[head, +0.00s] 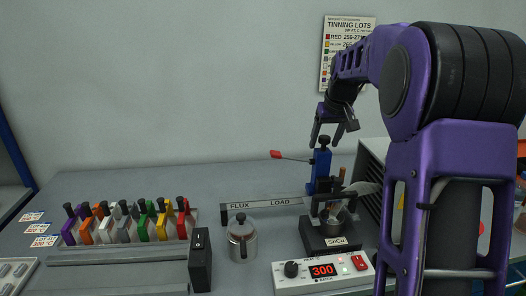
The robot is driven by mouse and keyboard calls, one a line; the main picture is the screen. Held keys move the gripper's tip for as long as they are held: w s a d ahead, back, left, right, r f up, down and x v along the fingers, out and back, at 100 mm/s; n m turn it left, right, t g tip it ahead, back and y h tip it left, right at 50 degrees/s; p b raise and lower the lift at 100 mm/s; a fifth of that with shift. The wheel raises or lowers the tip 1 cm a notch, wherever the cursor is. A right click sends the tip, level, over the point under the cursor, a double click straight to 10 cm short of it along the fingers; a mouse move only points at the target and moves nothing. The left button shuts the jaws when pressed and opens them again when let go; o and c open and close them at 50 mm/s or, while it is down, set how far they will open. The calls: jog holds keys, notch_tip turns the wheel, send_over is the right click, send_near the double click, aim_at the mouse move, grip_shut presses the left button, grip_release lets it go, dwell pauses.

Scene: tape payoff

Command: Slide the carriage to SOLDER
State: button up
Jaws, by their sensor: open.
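The carriage (321,163) appears to be the blue upright block with a black knob on top, at the right end of the rail. The rail's label strip (262,203) reads FLUX and LOAD; no SOLDER label is readable. The carriage stands right of LOAD, behind the solder pot (333,239) marked SnCu. A thin lever with a red tip (276,154) reaches left from it. My gripper (329,137) is open and points down at the black knob, its fingers around or just above it; I cannot tell whether they touch.
A heater box (322,271) showing 300 stands in front of the pot. A metal flux jar (242,238) and a black switch block (200,260) are further left. Several coloured clips (125,222) stand in a rack. A tinning lots chart (346,52) hangs on the wall.

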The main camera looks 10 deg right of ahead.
jog(key=shift+r+p, duration=1.8)
jog(key=shift+r, duration=1.55)
